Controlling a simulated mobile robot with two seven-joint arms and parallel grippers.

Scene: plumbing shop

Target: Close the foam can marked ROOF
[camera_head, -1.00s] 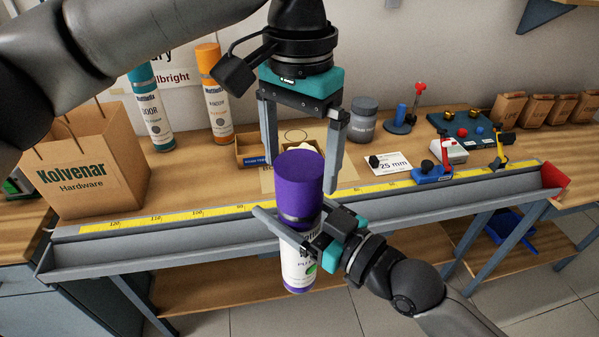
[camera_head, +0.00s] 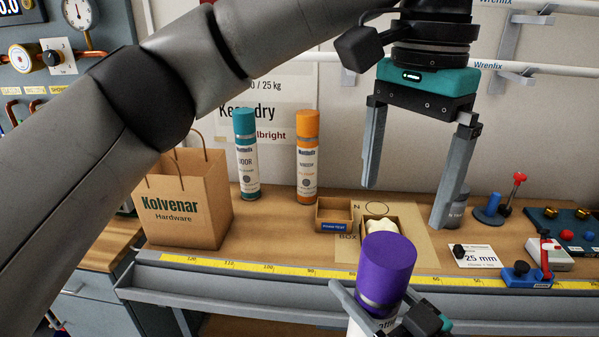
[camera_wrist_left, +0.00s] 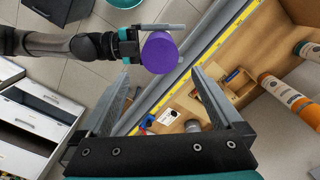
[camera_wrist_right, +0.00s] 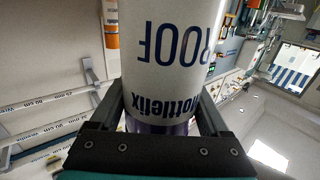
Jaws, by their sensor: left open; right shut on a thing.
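The foam can marked ROOF (camera_wrist_right: 180,50) is white with dark lettering and fills the middle of the right wrist view. My right gripper (camera_head: 375,305) is shut on it and holds it upright in front of the bench. A purple cap (camera_head: 387,262) sits on the can's top, with a silvery band below it. The can's lower part is cut off in the head view. My left gripper (camera_head: 405,207) is open and empty, pointing down above the cap, with a visible gap. In the left wrist view the cap (camera_wrist_left: 160,52) shows beyond the open fingers.
The bench carries a paper bag (camera_head: 185,205), a teal-capped can (camera_head: 247,155), an orange-capped can (camera_head: 307,160), small cardboard boxes (camera_head: 333,215) and a grey jar (camera_head: 457,208). A yellow ruler strip (camera_head: 240,266) runs along its front edge. Tools and fittings stand at the right.

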